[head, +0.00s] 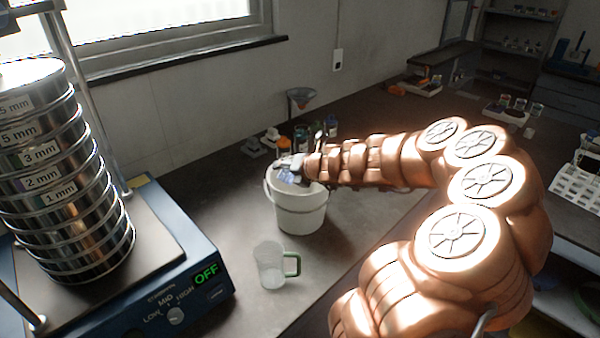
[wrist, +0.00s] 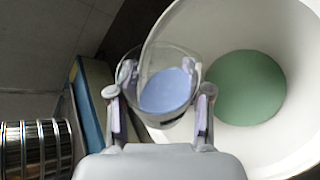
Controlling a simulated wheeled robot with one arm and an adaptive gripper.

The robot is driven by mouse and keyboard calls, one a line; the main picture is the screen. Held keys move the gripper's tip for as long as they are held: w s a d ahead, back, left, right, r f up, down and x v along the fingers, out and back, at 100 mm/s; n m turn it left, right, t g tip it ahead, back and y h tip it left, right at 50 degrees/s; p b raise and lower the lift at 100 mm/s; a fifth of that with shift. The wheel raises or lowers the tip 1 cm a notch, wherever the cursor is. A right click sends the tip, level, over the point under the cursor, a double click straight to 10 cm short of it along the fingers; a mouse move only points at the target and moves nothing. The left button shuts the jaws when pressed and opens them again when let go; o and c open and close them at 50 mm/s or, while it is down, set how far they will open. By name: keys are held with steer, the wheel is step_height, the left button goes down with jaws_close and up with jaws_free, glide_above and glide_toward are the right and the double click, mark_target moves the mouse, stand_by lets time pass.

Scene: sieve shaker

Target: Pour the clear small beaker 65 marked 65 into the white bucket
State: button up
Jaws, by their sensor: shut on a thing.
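The white bucket (head: 300,212) stands on the dark bench in the head view. In the wrist view its wide white inside (wrist: 292,120) shows, with a green layer (wrist: 250,88) at the bottom. My gripper (wrist: 160,105) is shut on a clear small beaker (wrist: 155,58), with a finger on each side of it. The beaker is at the bucket's rim, its mouth toward the opening. A blue-violet surface (wrist: 168,92) shows in the beaker; whether it is contents or the base I cannot tell. In the head view my gripper (head: 292,168) is over the bucket's top.
A clear jug with a green handle (head: 270,266) stands in front of the bucket. The sieve shaker (head: 190,262), reading OFF, with its sieve stack (head: 60,185), is at the left. Small bottles and a funnel (head: 301,98) are behind the bucket.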

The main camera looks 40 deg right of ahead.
steer(key=shift+d+f+y+p, duration=0.15)
steer(key=shift+f+y+p, duration=0.05)
steer(key=shift+y+p, duration=0.1)
steer(key=shift+r+m+y+p, duration=0.35)
steer(key=shift+m+y+p, duration=0.25)
steer(key=shift+p, duration=0.4)
steer(key=shift+f+m+y, duration=0.45)
steer(key=shift+m+y, duration=0.05)
steer(key=shift+m, duration=0.1)
stand_by(1.3)
steer(key=shift+r+m+y+p, duration=0.4)
steer(key=shift+m+y+p, duration=0.1)
steer(key=shift+y+p, duration=0.15)
stand_by(1.9)
steer(key=shift+a+r+m+y+p, duration=0.3)
steer(key=shift+m+p, duration=0.2)
steer(key=shift+p, duration=2.5)
